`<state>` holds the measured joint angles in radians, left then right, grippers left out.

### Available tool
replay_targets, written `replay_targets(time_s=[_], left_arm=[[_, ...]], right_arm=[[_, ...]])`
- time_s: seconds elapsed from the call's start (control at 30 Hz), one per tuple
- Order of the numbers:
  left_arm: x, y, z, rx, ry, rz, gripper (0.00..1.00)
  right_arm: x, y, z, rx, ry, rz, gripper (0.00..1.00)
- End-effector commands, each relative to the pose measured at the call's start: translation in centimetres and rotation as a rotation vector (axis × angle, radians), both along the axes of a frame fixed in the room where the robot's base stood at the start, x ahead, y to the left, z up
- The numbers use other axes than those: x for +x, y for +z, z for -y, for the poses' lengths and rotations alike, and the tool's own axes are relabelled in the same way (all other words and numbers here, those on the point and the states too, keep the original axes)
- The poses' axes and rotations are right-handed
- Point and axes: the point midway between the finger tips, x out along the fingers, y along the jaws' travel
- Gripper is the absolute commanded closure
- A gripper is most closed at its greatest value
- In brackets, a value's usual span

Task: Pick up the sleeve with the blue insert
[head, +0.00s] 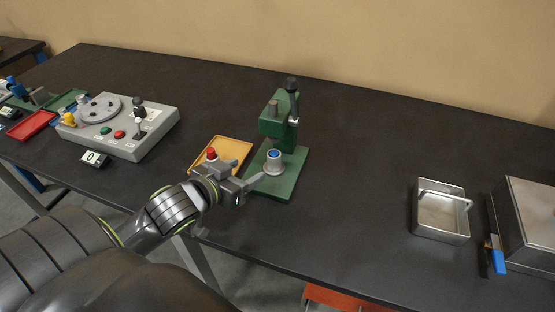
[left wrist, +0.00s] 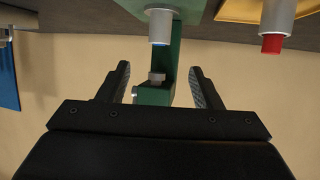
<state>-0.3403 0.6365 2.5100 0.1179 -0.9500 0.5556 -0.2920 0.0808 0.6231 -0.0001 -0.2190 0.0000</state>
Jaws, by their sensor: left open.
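The sleeve with the blue insert (head: 274,162) stands upright on the green base (head: 283,186) of a small press. It also shows in the left wrist view (left wrist: 159,26), upside down, with its blue end lowest in the picture. My left gripper (head: 248,174) is open, just left of and in front of the sleeve in the head view. In the left wrist view its two fingers (left wrist: 160,76) are spread and nothing is between them. The sleeve lies beyond the fingertips, roughly in line with the gap. My right gripper is not in view.
The press's green head (head: 277,122) and black handle rise behind the sleeve. A red-topped sleeve (left wrist: 275,27) stands on the yellow tray (head: 236,146), left of the press. A grey control box (head: 128,135) is further left. A metal tray (head: 430,233) is at right; the table between is clear.

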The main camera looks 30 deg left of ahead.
Motion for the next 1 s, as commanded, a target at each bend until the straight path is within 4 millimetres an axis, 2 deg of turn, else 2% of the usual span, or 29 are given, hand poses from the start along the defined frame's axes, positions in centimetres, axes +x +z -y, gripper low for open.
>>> replay_targets(time_s=[0.03, 0.1, 0.27, 0.53, 0.87, 1.0], left_arm=[[0.6, -0.7, 0.0, 0.002, -0.002, 0.005, 0.41], [1.1, -0.9, 0.0, 0.003, -0.001, 0.005, 0.41], [3.6, -1.8, 0.0, 0.0, 0.001, 0.005, 0.41], [8.3, -3.5, -0.1, -0.002, 0.003, 0.0, 0.41], [10.5, -4.5, -0.1, -0.001, 0.002, -0.001, 0.41], [12.1, -5.3, 0.0, -0.003, 0.002, -0.001, 0.41]], right_arm=[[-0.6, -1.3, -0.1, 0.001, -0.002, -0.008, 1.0], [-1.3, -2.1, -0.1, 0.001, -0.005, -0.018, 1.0], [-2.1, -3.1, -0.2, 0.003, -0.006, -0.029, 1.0], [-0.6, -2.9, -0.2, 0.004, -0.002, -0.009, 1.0], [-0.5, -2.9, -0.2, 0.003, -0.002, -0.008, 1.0], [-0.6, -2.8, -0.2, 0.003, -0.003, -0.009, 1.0]])
